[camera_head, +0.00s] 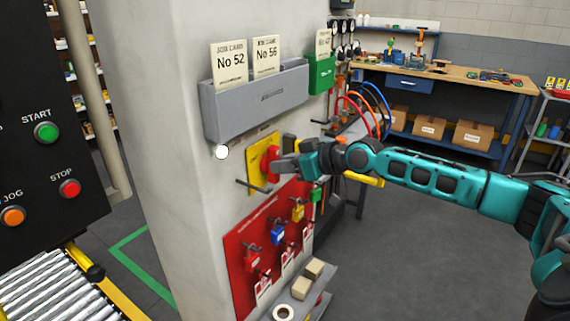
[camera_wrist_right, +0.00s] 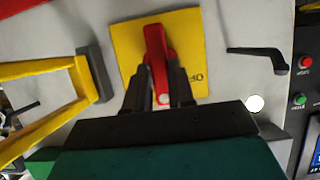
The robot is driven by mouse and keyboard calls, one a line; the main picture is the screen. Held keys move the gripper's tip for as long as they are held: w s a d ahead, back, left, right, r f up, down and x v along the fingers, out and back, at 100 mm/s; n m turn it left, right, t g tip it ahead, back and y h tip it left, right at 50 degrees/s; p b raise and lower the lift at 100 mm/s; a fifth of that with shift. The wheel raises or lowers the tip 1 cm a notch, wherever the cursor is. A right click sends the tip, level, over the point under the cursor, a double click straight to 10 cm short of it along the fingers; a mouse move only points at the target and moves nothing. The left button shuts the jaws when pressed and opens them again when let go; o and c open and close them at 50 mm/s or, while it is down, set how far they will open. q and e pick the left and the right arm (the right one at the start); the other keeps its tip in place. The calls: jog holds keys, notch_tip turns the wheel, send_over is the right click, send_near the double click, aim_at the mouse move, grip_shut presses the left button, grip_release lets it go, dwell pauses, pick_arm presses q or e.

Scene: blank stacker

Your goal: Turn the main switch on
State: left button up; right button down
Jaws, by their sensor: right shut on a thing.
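The main switch is a red handle on a yellow plate (camera_head: 257,160), fixed to the side of the white pillar below the grey card holder. In the right wrist view the red handle (camera_wrist_right: 156,58) stands roughly upright on the yellow plate (camera_wrist_right: 188,45), with part of the word "OFF" visible beside it. My right gripper (camera_head: 283,165) reaches in from the right and is at the handle. In the right wrist view its dark fingers (camera_wrist_right: 157,90) are shut on the red handle, one on each side. My left gripper is in neither view.
Below the switch hangs a red lockout board (camera_head: 240,240) with padlocks and tags. A grey card holder (camera_head: 257,100) is above. A black hook (camera_wrist_right: 258,55) and a yellow bracket (camera_wrist_right: 40,70) stick out beside the plate. A black START/STOP panel (camera_head: 45,120) stands at left.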

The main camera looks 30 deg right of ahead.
jog(key=c, duration=1)
grip_release()
jog(key=shift+o, duration=0.2)
jog(key=shift+s, duration=0.1)
jog(key=b+v, duration=0.6)
jog(key=v, duration=0.6)
jog(key=shift+s+r, duration=0.25)
jog(key=shift+d, duration=0.1)
